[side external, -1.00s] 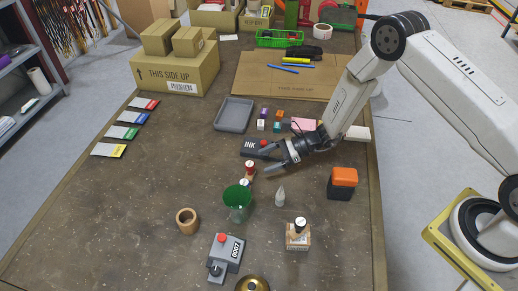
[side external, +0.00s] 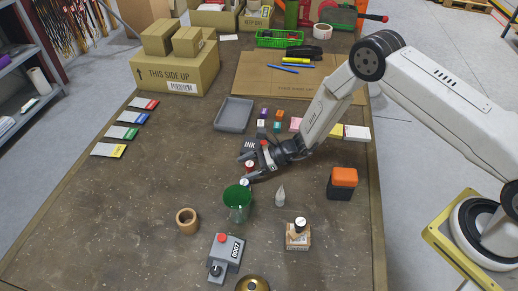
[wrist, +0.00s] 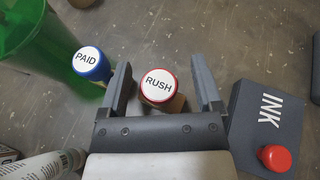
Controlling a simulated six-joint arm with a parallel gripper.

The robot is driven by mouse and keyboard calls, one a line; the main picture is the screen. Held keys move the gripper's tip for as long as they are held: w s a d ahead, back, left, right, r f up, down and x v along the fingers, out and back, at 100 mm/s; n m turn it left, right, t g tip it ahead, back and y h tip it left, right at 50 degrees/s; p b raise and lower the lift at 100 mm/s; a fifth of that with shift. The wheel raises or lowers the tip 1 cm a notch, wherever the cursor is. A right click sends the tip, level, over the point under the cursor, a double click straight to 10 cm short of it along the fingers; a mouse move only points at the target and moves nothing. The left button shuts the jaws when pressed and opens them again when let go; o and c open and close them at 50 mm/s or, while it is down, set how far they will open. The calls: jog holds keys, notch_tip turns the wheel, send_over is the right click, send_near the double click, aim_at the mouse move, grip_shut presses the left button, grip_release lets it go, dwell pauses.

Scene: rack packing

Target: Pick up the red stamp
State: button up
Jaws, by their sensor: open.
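The red stamp (wrist: 158,86) has a white round top with a red rim marked RUSH. In the wrist view it stands between the two open fingers of my gripper (wrist: 163,88), with gaps on both sides. In the side view the red stamp (side external: 249,165) is small and partly covered by my gripper (side external: 246,168), which is low over the table.
A blue-rimmed stamp marked PAID (wrist: 90,63) stands just outside the left finger, beside the green cup (wrist: 25,35). A dark ink pad (wrist: 262,118) with a red knob lies right of the right finger. A grey tray (side external: 219,128) is farther back.

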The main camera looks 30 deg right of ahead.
jog(key=shift+w+a+f, duration=0.15)
jog(key=shift+a, duration=0.25)
grip_shut()
